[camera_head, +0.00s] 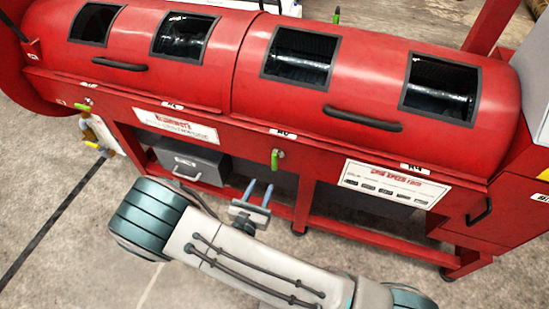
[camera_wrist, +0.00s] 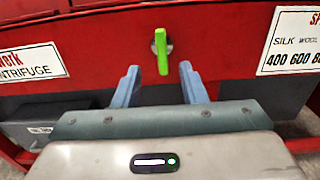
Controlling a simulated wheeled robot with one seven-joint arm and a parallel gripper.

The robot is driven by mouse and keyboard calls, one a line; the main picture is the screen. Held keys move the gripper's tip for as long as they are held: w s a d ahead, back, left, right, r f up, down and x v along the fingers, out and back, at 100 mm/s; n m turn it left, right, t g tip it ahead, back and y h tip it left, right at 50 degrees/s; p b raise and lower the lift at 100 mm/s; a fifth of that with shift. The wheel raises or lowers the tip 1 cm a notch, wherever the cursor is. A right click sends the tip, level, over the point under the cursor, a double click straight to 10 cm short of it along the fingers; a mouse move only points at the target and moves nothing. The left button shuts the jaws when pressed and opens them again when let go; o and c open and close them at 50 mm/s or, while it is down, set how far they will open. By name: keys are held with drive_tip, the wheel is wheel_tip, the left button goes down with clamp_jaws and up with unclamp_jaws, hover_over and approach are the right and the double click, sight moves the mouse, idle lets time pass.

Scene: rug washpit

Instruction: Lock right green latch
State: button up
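The right green latch (camera_head: 275,159) is on the front panel of the red machine, below the drum covers. In the wrist view the green latch (camera_wrist: 162,52) hangs vertically from a round grey pivot, with its handle pointing down. My gripper (camera_head: 258,192) is below and slightly left of the latch in the head view. In the wrist view my gripper (camera_wrist: 158,80) is open, its two blue-grey fingers apart with the latch ahead and above, between their lines. The fingers appear apart from the latch. Another green latch (camera_head: 84,106) is at the left end of the machine.
The red machine (camera_head: 240,125) has two curved covers with black handles and dark windows. A grey box (camera_head: 190,163) sits underneath, left of my gripper. White label signs flank the latch, including the speed sign (camera_head: 392,184). The concrete floor in front is clear.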

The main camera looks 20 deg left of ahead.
sight(274, 160)
drive_tip(key=w, duration=0.8)
drive_tip(key=w+d, duration=0.1)
drive_tip(key=w, duration=0.3)
drive_tip(key=shift+w, duration=0.25)
clamp_jaws()
